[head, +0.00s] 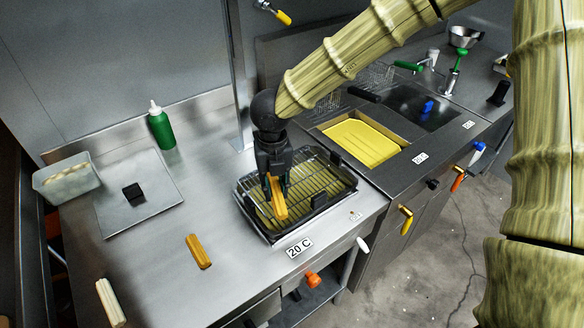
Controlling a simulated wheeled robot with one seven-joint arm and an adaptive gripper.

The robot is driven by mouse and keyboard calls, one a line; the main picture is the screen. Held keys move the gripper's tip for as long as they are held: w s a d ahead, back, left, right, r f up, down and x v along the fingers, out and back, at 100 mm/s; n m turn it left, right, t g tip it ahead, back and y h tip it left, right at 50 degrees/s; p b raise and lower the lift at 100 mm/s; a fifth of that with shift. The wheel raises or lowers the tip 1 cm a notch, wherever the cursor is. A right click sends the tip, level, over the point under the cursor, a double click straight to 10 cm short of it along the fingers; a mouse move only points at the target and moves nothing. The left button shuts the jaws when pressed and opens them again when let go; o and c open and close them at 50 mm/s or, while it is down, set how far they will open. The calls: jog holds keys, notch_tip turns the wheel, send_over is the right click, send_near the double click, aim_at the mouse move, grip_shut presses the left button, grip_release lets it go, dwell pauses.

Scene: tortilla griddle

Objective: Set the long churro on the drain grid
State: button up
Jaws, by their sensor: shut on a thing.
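My gripper (276,186) points down over the drain grid and is shut on a golden ridged churro (279,206). The churro's front end shows below the fingers; its rear part is hidden by the gripper. The churro is over the left-middle part of the drain grid (322,196), a dark wire rack in a black-rimmed tray. I cannot tell whether the churro touches the wires. Another golden churro (198,251) lies on the steel counter to the left, apart from the tray. It looks fairly short.
A pale stick (110,303) lies at the counter's front left. A steel plate with a small black block (133,192), a clear bin (67,180) and a green bottle (161,126) stand further back. A fryer with yellow oil (362,145) is right of the grid.

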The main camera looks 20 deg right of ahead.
jog(key=p, duration=0.3)
send_over(293, 178)
jog(key=s+a, duration=0.1)
jog(key=shift+s+f, duration=0.1)
jog(key=shift+f, duration=0.25)
jog(key=shift+w+d+f+p, duration=0.25)
jog(key=shift+w+d+p, duration=0.25)
jog(key=shift+w, duration=0.1)
jog(key=shift+f+p, duration=0.7)
jog(key=shift+f, duration=1)
jog(key=shift+f, duration=0.15)
jog(key=o, duration=0.9)
notch_tip(293, 178, up, 12)
jog(key=b, duration=0.3)
